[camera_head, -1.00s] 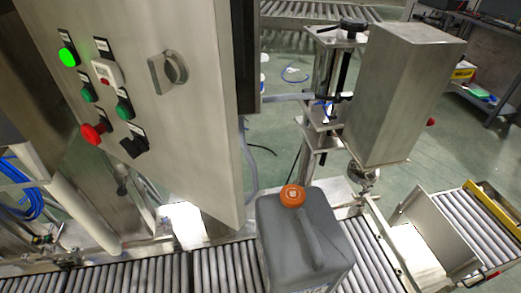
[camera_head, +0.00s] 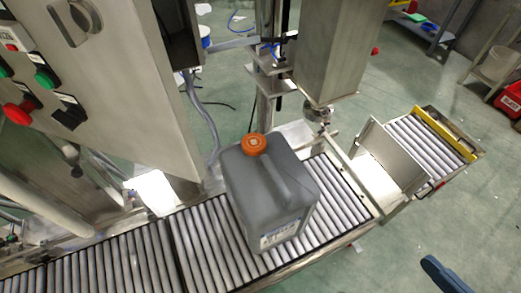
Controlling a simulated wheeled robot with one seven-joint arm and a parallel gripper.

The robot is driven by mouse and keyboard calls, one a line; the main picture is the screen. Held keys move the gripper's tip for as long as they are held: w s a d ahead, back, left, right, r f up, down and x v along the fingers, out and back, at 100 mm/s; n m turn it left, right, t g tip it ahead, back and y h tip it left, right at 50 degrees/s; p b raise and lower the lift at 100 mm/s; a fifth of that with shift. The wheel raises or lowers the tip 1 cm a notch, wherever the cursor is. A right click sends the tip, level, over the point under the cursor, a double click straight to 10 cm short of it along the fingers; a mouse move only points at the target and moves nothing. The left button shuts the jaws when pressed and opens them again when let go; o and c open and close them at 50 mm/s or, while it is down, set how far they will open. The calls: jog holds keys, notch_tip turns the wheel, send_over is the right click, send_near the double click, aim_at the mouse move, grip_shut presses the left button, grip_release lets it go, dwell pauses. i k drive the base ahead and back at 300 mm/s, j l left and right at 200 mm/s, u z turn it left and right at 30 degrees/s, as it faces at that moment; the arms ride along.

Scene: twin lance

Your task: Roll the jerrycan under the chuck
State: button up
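The grey jerrycan (camera_head: 268,195) with an orange cap (camera_head: 254,144) stands upright on the roller conveyor (camera_head: 205,245), with its handle on top and a label low on its front. The chuck (camera_head: 318,113) appears to be the round metal fitting under the tall steel housing (camera_head: 342,45), to the right of and behind the jerrycan. The cap is to the left of the chuck and not under it. My gripper is not clearly in view.
A steel control cabinet (camera_head: 120,75) with buttons stands at the left. An upright steel plate (camera_head: 390,155) crosses the conveyor right of the jerrycan, with more rollers (camera_head: 425,140) and a yellow bar (camera_head: 445,133) beyond. Green floor lies to the right.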

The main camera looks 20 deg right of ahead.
aim_at(272, 198)
jog(key=i+j, duration=0.1)
jog(key=j, duration=0.4)
jog(key=i+j, duration=0.1)
jog(key=j, duration=0.85)
jog(key=i+j, duration=0.15)
jog(key=j, duration=0.35)
jog(key=z, duration=0.05)
